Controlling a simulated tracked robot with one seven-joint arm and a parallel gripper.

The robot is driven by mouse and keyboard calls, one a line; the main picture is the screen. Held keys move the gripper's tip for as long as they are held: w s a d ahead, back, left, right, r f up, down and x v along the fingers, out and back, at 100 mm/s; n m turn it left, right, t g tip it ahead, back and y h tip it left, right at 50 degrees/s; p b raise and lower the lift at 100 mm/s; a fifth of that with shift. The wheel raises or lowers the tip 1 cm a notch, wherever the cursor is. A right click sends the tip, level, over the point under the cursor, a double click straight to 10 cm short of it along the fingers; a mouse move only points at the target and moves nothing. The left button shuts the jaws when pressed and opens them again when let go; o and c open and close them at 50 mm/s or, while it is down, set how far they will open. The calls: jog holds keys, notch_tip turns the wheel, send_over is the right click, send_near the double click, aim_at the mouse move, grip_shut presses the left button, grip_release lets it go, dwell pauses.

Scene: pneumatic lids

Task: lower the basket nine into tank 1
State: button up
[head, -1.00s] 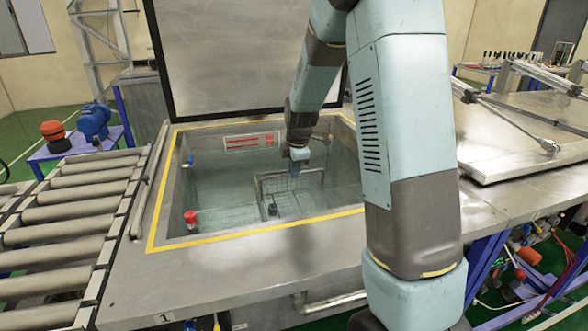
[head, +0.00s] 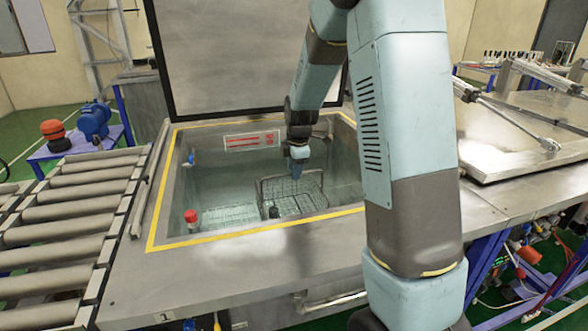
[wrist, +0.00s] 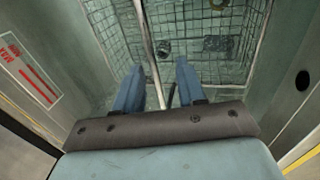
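The wire basket (head: 305,200) is inside the open tank (head: 215,233), whose front edge carries a plate marked 1 (head: 165,316). Its mesh also fills the upper part of the wrist view (wrist: 115,48). Its thin handle (wrist: 148,40) runs between the two blue fingers of my gripper (wrist: 159,66). The fingers are apart, with visible gaps beside the handle. In the head view my gripper (head: 297,175) points down at the handle top, inside the tank opening. I cannot read a number on the basket. Small dark parts (wrist: 163,47) lie in it.
The tank's lid (head: 235,60) stands raised behind the opening. A red-capped fitting (head: 191,217) and a blue one (head: 191,158) sit on the left inner wall. A roller conveyor (head: 70,215) is at left; a closed lid (head: 500,150) is at right.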

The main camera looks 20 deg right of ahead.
jog(key=w+v, duration=0.3)
jog(key=v, duration=2.2)
jog(key=shift+r, duration=0.4)
jog(key=shift+s+a, duration=0.1)
jog(key=s+f+m+t, duration=0.1)
jog(key=s+f+m, duration=0.1)
jog(key=s+m, duration=0.7)
jog(key=s+f+m+t, duration=0.1)
jog(key=s+f+m, duration=0.2)
jog(key=s+m, duration=0.6)
jog(key=s, duration=1.2)
jog(key=shift+s+a+t, duration=0.15)
jog(key=shift+s+t, duration=0.2)
jog(key=shift+t, duration=0.05)
jog(key=shift+s, duration=0.1)
